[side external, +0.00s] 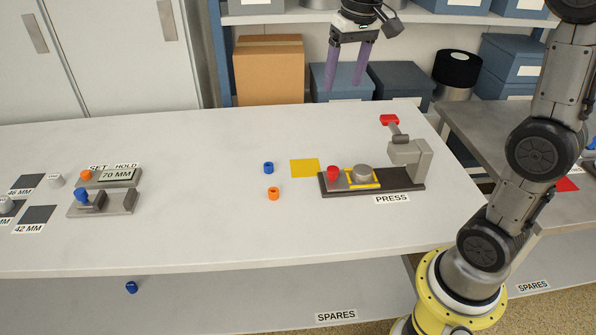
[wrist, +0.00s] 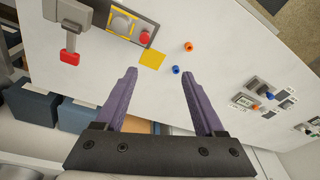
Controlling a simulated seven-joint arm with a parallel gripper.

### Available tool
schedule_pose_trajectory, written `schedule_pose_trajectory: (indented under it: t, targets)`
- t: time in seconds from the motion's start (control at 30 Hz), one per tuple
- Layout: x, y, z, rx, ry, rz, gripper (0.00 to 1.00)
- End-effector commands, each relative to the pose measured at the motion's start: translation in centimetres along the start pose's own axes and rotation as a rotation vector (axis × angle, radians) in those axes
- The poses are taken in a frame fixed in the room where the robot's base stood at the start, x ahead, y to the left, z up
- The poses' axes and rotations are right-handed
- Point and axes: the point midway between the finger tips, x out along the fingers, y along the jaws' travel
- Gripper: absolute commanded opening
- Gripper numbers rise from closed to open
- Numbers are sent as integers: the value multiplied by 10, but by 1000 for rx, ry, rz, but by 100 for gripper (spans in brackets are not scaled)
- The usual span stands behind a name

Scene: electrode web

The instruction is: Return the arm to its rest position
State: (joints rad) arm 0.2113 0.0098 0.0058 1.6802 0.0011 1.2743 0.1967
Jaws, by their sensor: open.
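My gripper (side external: 346,65) hangs above the back edge of the table, at the top of the side view. Its two purple fingers point down, apart, with nothing between them. The wrist view shows the same open fingers (wrist: 158,95) with the table beyond them. My arm's base stands at the right front of the table in the side view. The gripper is clear of everything on the table.
The press (side external: 408,158) stands on a dark base with a red knob (side external: 333,173). A yellow square (side external: 305,168), a blue piece (side external: 268,167) and an orange piece (side external: 273,193) lie left of it. The SET/HOLD unit (side external: 118,203) is further left. Shelves with boxes (side external: 268,70) stand behind.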

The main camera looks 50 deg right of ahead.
Motion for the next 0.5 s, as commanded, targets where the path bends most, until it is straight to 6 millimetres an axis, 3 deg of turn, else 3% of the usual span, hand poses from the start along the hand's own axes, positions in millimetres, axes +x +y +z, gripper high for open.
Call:
schedule_pose_trajectory:
  t: [0.1, 0.23, 0.37, 0.5]
  targets:
    - [-21, -8, 44, -65, 68, -24, 71]
    - [-30, -10, 90, -136, 136, -49, 71]
    - [-26, -8, 136, -210, 202, -74, 71]
    - [-9, -1, 180, -288, 265, -97, 71]
